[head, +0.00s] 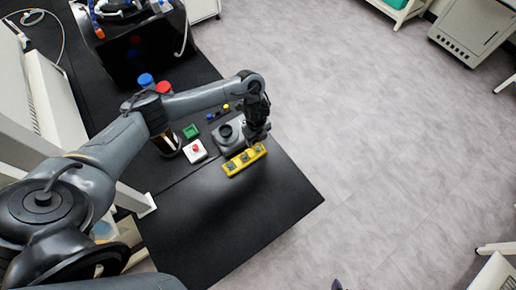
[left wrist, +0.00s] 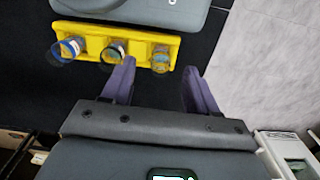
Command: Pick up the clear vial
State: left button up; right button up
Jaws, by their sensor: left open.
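A yellow rack (head: 233,170) with several small vials stands near the right edge of the black bench. In the left wrist view the rack (left wrist: 88,33) holds three glass vials in a row: a left vial with a blue ring (left wrist: 69,48), a middle vial (left wrist: 114,52) and a right vial (left wrist: 160,59) with a yellowish look. I cannot tell for sure which is the clear vial. My left gripper (head: 258,137) is over the rack; in the left wrist view its purple fingers (left wrist: 160,68) are open and empty, with the right vial between or just beyond the tips.
A grey round-topped device (head: 229,133) stands just behind the rack. A white box with a red button (head: 195,151), a green block (head: 190,131) and blue and red caps (head: 146,80) are left of it. The bench front (head: 220,230) is clear.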

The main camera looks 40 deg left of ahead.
aim_at(258, 145)
pick_arm(q)
jog(key=f, duration=0.1)
jog(key=f+b, duration=0.1)
jog(key=f, duration=0.1)
jog(key=shift+d+f, duration=0.1)
jog(key=shift+d, duration=0.25)
jog(key=shift+f+b, duration=0.3)
jog(key=shift+f, duration=0.65)
grip_shut()
